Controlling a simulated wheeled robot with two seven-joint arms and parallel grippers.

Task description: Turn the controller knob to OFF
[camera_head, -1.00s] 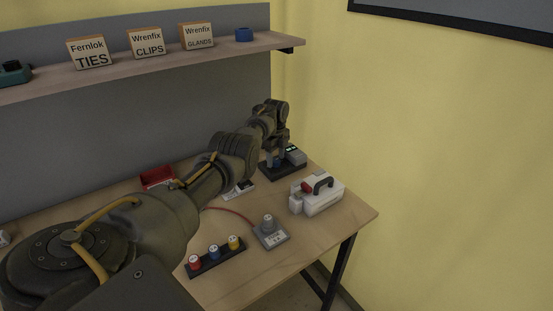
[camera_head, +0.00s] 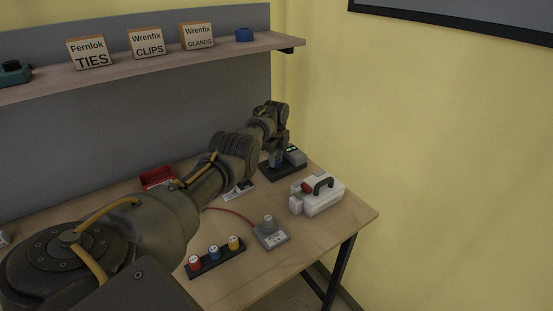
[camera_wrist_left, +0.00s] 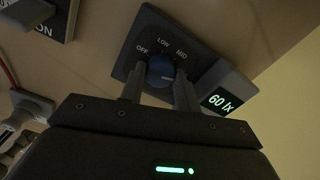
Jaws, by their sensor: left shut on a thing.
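The controller (camera_head: 289,172) is a dark box at the back right of the table. In the left wrist view its panel (camera_wrist_left: 205,48) shows the labels OFF, LOW and MID around a blue knob (camera_wrist_left: 159,68), and a green display (camera_wrist_left: 219,101) reads 60 lx. My left gripper (camera_head: 276,162) is over the controller. In the left wrist view the gripper (camera_wrist_left: 159,84) has one finger on each side of the knob and is shut on it. I cannot make out clearly where the knob points. My right gripper is not in view.
A white box with a black handle (camera_head: 325,195) stands just right of the controller. A grey unit with a knob (camera_head: 270,233), a strip with red, blue and yellow knobs (camera_head: 216,257) and a red bin (camera_head: 157,177) are on the table. A shelf (camera_head: 150,66) runs above.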

